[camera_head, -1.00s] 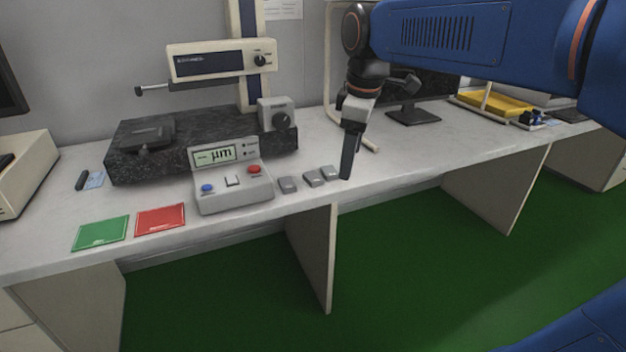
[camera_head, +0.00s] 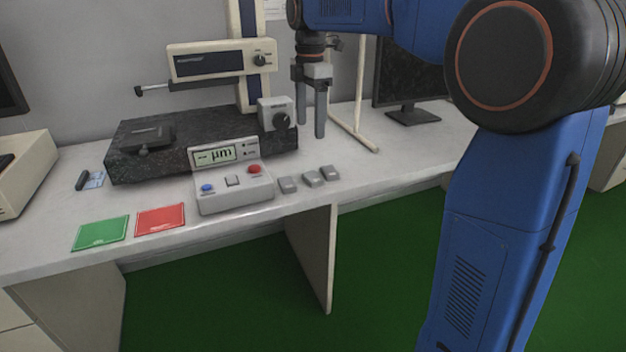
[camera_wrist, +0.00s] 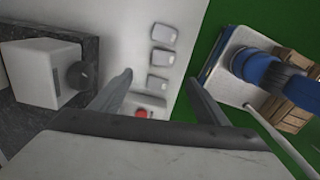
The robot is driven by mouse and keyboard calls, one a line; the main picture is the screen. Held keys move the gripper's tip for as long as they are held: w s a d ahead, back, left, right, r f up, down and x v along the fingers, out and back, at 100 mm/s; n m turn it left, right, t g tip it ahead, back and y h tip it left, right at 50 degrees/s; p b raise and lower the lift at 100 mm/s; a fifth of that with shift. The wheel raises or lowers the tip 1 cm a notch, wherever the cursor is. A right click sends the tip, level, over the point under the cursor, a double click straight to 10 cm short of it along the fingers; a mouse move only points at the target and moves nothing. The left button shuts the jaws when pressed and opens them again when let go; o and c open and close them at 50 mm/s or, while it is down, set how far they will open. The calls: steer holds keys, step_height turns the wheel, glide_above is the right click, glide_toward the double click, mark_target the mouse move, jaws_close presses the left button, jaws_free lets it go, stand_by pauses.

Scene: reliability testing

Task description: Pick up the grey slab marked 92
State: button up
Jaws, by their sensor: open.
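Three small grey slabs lie in a row near the front edge of the bench: a left one (camera_head: 288,184), a middle one (camera_head: 313,179) and a right one (camera_head: 329,172). Their markings are too small to read, so I cannot tell which is 92. The wrist view also shows three slabs, a top one (camera_wrist: 164,34), a middle one (camera_wrist: 161,57) and a lower one (camera_wrist: 157,82). My gripper (camera_head: 311,128) points down, open and empty, above the bench behind the slabs. In the wrist view its fingers (camera_wrist: 160,77) stand apart on either side of the lower slab's position.
A grey control box (camera_head: 234,192) with a red button stands left of the slabs. Behind it is a dark granite block (camera_head: 200,135) with a measuring instrument (camera_head: 222,60) above. Green (camera_head: 100,233) and red (camera_head: 160,219) cards lie left. A monitor (camera_head: 412,75) stands behind right.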

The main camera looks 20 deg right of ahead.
glide_above(313, 176)
steer(key=f, duration=0.9)
steer(key=shift+w+a+f, duration=0.25)
steer(key=shift+w+f, duration=0.05)
steer(key=shift+f, duration=0.05)
steer(key=shift+s+d+f, duration=0.15)
steer(key=shift+f, duration=1.15)
steer(key=shift+s+d+f, duration=0.1)
steer(key=shift+s+f, duration=0.05)
steer(key=shift+f, duration=1.15)
steer(key=c, duration=1.2)
